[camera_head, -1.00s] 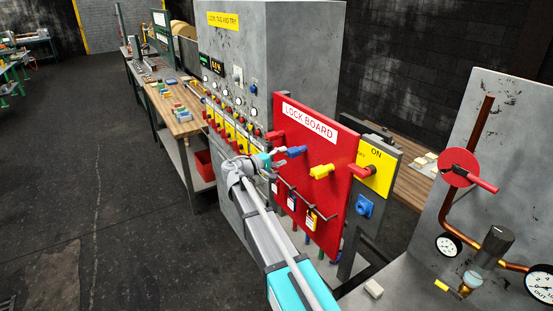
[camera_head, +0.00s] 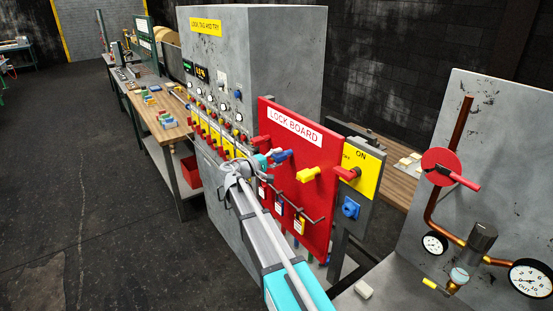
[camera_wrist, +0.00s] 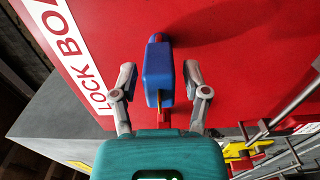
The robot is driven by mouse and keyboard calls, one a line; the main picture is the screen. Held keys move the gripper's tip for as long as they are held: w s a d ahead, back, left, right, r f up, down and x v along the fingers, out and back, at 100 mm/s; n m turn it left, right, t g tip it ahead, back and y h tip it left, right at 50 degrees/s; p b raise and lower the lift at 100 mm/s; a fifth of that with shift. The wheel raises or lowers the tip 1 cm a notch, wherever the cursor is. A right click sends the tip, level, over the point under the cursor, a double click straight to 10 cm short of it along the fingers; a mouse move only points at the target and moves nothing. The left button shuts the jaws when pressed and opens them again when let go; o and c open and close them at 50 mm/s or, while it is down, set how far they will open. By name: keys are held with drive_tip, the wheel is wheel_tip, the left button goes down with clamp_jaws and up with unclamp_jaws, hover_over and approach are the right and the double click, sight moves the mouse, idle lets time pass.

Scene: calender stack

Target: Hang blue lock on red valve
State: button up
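The blue lock (camera_head: 282,155) hangs on the red lock board (camera_head: 318,215), at its upper left. My gripper (camera_head: 265,160) is at the lock. In the wrist view, the blue lock (camera_wrist: 158,72) stands between the two fingers of my gripper (camera_wrist: 159,76), with a visible gap on each side. The fingers are open and do not appear to touch it. The red valve (camera_head: 440,167), a disc with a red handle sticking out to the right, is on a copper pipe on the grey panel at right.
A yellow lock (camera_head: 306,174) hangs to the right on the board, and a rack with tags (camera_head: 280,208) is below. A post with a yellow switch plate (camera_head: 361,165) stands between board and valve. Gauges (camera_head: 530,278) and a sight glass (camera_head: 459,275) sit below the valve.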

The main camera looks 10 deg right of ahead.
sight(274, 159)
clamp_jaws()
drive_tip(key=shift+s+a, duration=0.1)
drive_tip(key=shift+a, duration=0.15)
idle(0.5)
drive_tip(key=shift+s+a, duration=0.15)
drive_tip(key=shift+a, duration=0.2)
drive_tip(key=shift+s+a, duration=0.25)
drive_tip(key=shift+a, duration=0.35)
drive_tip(key=shift+s+a, duration=0.3)
drive_tip(key=shift+a, duration=0.35)
drive_tip(key=shift+s+a, duration=0.1)
drive_tip(key=shift+a, duration=0.15)
drive_tip(key=shift+f, duration=0.1)
